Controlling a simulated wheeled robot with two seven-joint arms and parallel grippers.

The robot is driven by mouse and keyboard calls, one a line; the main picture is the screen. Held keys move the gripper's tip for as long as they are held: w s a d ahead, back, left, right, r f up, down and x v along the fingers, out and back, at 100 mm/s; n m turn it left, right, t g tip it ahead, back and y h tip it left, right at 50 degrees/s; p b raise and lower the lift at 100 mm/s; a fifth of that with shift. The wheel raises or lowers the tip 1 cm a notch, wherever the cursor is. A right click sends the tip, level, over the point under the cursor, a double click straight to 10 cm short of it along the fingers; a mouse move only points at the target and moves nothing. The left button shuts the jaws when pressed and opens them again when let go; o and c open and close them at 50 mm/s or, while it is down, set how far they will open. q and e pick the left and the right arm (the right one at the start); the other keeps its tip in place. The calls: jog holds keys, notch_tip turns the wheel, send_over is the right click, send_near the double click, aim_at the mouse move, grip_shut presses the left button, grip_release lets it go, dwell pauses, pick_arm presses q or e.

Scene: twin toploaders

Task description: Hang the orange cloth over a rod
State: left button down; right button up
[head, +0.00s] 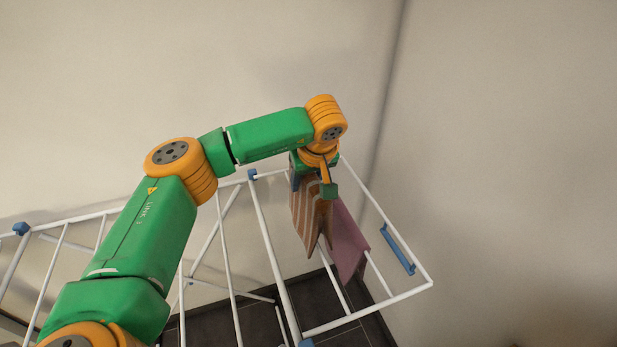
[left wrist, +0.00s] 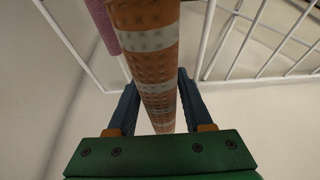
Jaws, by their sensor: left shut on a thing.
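The orange cloth (head: 308,222) with pale stripes hangs down from my left gripper (head: 312,188) in the head view, at the right part of the white drying rack. In the left wrist view the orange cloth (left wrist: 150,50) runs between the two blue fingers of my left gripper (left wrist: 157,85), which is shut on it. Its lower end is at the height of the rack's rods in the picture; I cannot tell whether it touches a rod. The white rack's rods (head: 229,262) run lengthwise. My right gripper is in neither view.
A pink-purple cloth (head: 348,243) hangs on the rack just right of the orange cloth; it also shows in the left wrist view (left wrist: 101,25). A blue piece (head: 397,248) sits on the rack's right side. Rods to the left are bare. Walls stand close behind and to the right.

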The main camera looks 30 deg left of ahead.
pick_arm(q)
notch_tip(320, 180, down, 18)
jog(key=b, duration=1.3)
jog(key=shift+w+d+r, duration=0.15)
jog(key=shift+d+r, duration=0.05)
jog(key=shift+r, duration=0.05)
jog(key=shift+c, duration=1.1)
grip_release()
jog(key=shift+r, duration=0.15)
